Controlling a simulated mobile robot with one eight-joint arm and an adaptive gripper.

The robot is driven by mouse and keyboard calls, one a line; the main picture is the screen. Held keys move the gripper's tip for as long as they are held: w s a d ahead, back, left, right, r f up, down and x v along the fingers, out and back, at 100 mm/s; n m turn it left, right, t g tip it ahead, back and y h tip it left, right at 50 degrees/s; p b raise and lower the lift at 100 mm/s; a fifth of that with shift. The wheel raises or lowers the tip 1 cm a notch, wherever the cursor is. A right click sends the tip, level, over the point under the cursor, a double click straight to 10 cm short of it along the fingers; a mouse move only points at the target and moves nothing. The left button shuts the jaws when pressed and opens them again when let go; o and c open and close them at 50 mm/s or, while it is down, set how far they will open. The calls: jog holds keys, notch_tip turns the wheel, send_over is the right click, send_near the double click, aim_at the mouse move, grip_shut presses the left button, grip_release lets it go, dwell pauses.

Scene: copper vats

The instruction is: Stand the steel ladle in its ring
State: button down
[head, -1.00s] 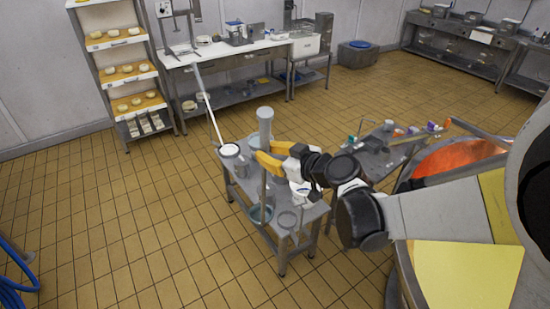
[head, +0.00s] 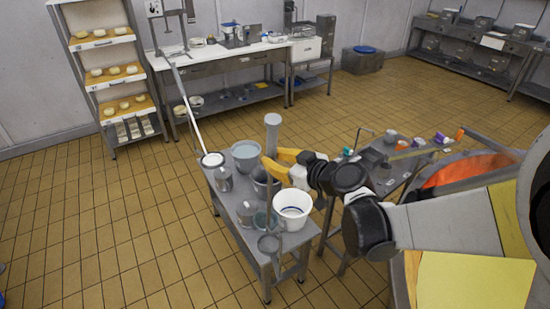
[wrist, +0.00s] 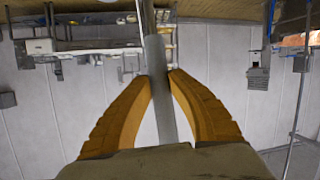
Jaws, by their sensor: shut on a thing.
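My gripper (head: 274,162) is shut on the long grey handle of the steel ladle (head: 272,132), which has a thicker cylindrical top. The ladle hangs nearly upright over the small steel table (head: 227,200). The wrist view shows both yellow fingers (wrist: 160,80) closed against the grey handle (wrist: 158,105). A grey ring (head: 270,244) shows near the table's front end, below the handle in the picture. I cannot tell whether the handle's lower end is above, behind or inside this ring. The ladle's bowl is not clearly made out.
The table carries a white bucket (head: 293,208), a grey-blue bucket (head: 246,155), and several smaller pots. A long white-handled tool (head: 190,110) leans at its far left. A copper vat (head: 468,170) is at the right. The tiled floor (head: 100,225) is clear on the left.

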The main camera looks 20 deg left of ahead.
notch_tip(320, 180, down, 12)
jog(key=s+d+b, duration=0.1)
jog(key=s+b, duration=0.1)
jog(key=b, duration=0.6)
jog(key=shift+s+d, duration=0.2)
jog(key=shift+d, duration=0.2)
jog(key=shift+w+a+r+b, duration=0.15)
jog(key=shift+w+a+b, duration=0.05)
jog(key=shift+w+b, duration=0.1)
dwell(0.3)
jog(key=shift+w+d, duration=0.15)
dwell(0.4)
